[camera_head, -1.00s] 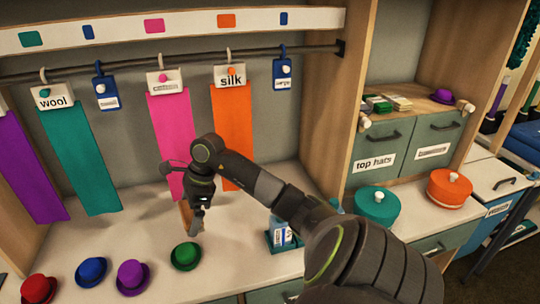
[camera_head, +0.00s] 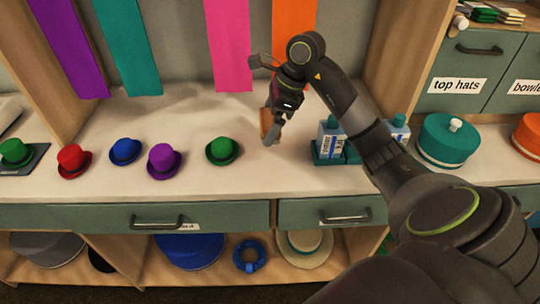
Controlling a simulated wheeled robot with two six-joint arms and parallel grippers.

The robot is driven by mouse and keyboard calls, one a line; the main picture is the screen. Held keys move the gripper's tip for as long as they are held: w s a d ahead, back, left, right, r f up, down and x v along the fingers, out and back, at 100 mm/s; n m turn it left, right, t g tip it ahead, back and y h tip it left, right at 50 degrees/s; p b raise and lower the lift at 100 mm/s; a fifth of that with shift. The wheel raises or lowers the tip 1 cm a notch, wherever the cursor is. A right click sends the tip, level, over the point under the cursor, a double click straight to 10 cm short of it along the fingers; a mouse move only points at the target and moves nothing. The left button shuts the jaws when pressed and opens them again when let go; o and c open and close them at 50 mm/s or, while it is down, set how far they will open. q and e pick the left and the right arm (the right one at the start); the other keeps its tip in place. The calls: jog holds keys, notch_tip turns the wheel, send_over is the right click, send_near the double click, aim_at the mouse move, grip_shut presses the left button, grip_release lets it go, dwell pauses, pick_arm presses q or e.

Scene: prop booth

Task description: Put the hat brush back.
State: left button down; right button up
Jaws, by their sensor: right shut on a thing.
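My right gripper (camera_head: 272,132) is shut on a brown, wooden-looking thing (camera_head: 265,120), which looks like the hat brush. Only part of it shows beside the fingers, and the rest is hidden. The gripper is over the white counter, to the right of the green hat. I cannot tell whether the brush touches the counter. My left gripper is not in view.
On the counter (camera_head: 200,190) stand a green hat (camera_head: 222,151), a purple hat (camera_head: 163,162), a blue hat (camera_head: 125,151) and a red hat (camera_head: 73,161). Bottles in a teal caddy (camera_head: 328,150) and a teal round box (camera_head: 449,139) stand right. Drawers and a lower shelf are below.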

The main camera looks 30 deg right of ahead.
aim_at(264, 156)
notch_tip(264, 156, down, 8)
jog(key=shift+f+p, duration=0.2)
jog(key=shift+p, duration=0.1)
jog(key=o, duration=0.5)
jog(key=shift+f+b, duration=0.15)
jog(key=shift+b, duration=0.15)
jog(key=shift+o, duration=0.5)
